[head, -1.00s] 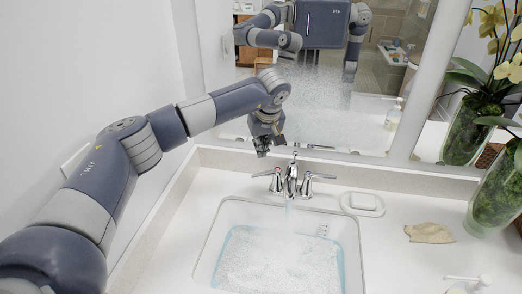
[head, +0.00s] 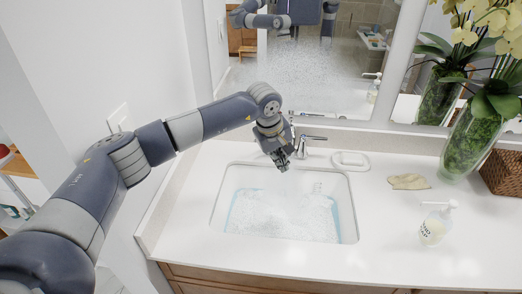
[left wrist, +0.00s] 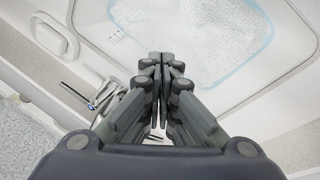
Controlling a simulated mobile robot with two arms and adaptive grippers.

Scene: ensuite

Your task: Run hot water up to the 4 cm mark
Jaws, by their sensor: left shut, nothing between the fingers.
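The white sink basin (head: 352,215) holds speckled, rippled water (head: 285,216) with a pale blue edge. A small graduated scale (head: 317,187) is on its back wall; its marks are too small to read. It also shows in the left wrist view (left wrist: 117,35). The chrome faucet's right lever (head: 313,138) sticks out to the right. My left gripper (head: 284,167) is shut and empty, pointing down in front of the faucet, and hides most of the spout and the left lever. In the left wrist view its fingertips (left wrist: 166,57) meet over the basin's edge. My right gripper is not in view.
A soap dish (head: 350,160) sits right of the faucet, with a beige cloth (head: 409,182), a soap bottle (head: 436,224) and a green-filled orchid vase (head: 470,145) farther right. The mirror (head: 300,85) rises behind the counter. The front right counter is clear.

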